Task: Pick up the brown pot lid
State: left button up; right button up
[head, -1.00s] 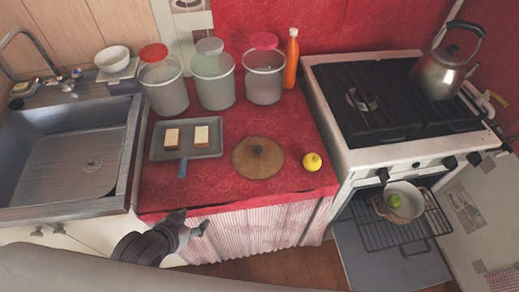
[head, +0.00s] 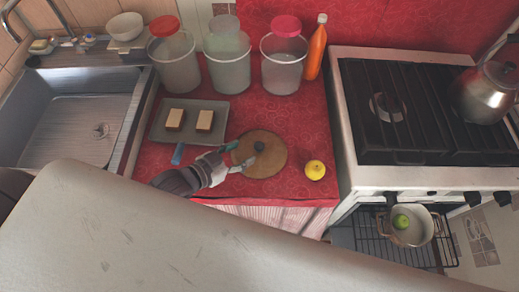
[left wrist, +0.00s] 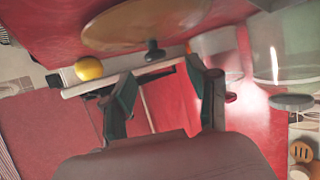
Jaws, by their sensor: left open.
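The brown pot lid (head: 269,165) lies flat on the red oilcloth counter, with its dark knob (head: 259,146) upward. In the left wrist view, the lid (left wrist: 125,27) shows at the top, with its knob (left wrist: 153,52) just beyond the fingertips and roughly between them. My left gripper (head: 240,155) is open at the left edge of the lid, its fingers pointing at the knob. The open fingers (left wrist: 162,72) also show in the left wrist view, with nothing between them. I cannot tell its exact height over the lid. My right gripper is not in view.
A yellow fruit (head: 315,170) lies right of the lid. A grey tray (head: 207,136) with two bread-like pieces is to the left. Lidded jars (head: 286,75) and an orange bottle (head: 315,50) stand behind. The stove (head: 375,176) is at right, the sink (head: 70,120) at left.

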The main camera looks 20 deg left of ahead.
aim_at(258, 145)
pick_arm(q)
jog(key=x, duration=0.3)
jog(key=shift+w+d+r, duration=0.1)
jog(key=shift+d+r, duration=0.05)
jog(key=p+x, duration=0.1)
jog(key=x, duration=0.2)
jog(key=shift+w+d, duration=0.2)
jog(key=shift+d, duration=0.1)
jog(key=shift+w+d+f, duration=0.1)
jog(key=shift+w+f, duration=0.05)
jog(key=shift+f, duration=0.1)
grip_shut()
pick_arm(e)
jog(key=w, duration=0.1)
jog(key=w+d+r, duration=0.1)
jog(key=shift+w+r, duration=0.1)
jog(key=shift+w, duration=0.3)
